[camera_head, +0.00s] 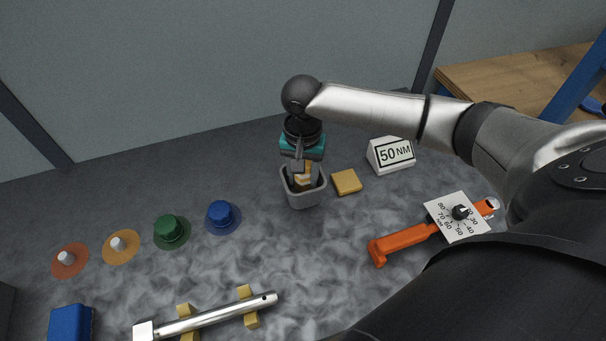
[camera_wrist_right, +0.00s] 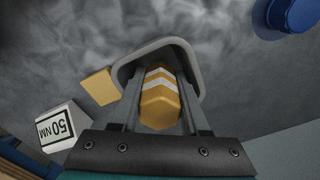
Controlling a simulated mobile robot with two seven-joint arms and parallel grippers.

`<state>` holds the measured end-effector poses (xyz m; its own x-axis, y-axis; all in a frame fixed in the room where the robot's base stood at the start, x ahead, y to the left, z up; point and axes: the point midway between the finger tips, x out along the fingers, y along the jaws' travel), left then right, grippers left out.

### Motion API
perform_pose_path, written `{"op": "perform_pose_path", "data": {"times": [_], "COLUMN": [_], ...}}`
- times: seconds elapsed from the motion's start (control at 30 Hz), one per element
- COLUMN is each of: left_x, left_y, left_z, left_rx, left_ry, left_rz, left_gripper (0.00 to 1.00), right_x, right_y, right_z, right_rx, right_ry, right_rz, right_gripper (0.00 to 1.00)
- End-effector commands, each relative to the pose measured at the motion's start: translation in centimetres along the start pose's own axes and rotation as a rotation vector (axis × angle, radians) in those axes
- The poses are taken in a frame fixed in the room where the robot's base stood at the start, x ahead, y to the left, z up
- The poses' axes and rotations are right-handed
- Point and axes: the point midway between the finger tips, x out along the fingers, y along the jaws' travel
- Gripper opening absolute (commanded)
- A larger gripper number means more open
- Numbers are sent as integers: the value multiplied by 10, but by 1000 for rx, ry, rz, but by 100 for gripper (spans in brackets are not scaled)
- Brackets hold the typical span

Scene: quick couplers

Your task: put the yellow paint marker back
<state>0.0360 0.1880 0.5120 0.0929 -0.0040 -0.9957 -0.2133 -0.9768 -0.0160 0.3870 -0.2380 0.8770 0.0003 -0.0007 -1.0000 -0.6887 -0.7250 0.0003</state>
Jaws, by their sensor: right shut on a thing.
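The yellow paint marker (camera_head: 304,178) shows only in part in the head view, inside the mouth of a small grey cup (camera_head: 307,200). In the right wrist view the marker (camera_wrist_right: 159,108) is yellow with white chevron bands and lies between my two fingers. The cup's rim (camera_wrist_right: 152,44) curves around the marker and fingertips there. My right gripper (camera_head: 302,184) points down into the cup and is shut on the marker. The marker's lower end is hidden, so I cannot tell whether it touches the cup floor. My left gripper is not in view.
A yellow block (camera_head: 346,182) lies right beside the cup, with a white "50 NM" sign (camera_head: 391,155) behind. An orange tool with a dial plate (camera_head: 405,241) lies at right. Blue (camera_head: 222,216) and green (camera_head: 171,231) caps stand left. A silver bar (camera_head: 215,318) rests in front.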

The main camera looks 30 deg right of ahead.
Motion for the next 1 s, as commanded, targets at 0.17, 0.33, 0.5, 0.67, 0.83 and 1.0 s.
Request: {"op": "perform_pose_path", "data": {"times": [0.17, 0.33, 0.5, 0.67, 0.83, 1.0], "left_x": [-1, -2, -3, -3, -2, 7], "left_y": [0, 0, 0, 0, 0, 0], "left_z": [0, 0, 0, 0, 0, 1], "left_rx": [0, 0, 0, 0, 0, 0], "left_ry": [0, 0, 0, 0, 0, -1], "left_rz": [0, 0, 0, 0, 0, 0], "left_gripper": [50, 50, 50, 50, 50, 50], "right_x": [3, 4, 7, 7, 7, 8], "right_y": [0, 0, 0, 0, 0, 0], "right_z": [0, 0, 0, 0, 0, -1], "right_rx": [-1, -1, -1, -1, -1, -1], "right_ry": [1, 0, -1, 0, 0, 2], "right_rz": [0, 0, 0, 0, -1, -2], "right_gripper": [0, 0, 52, 70, 75, 75]}}
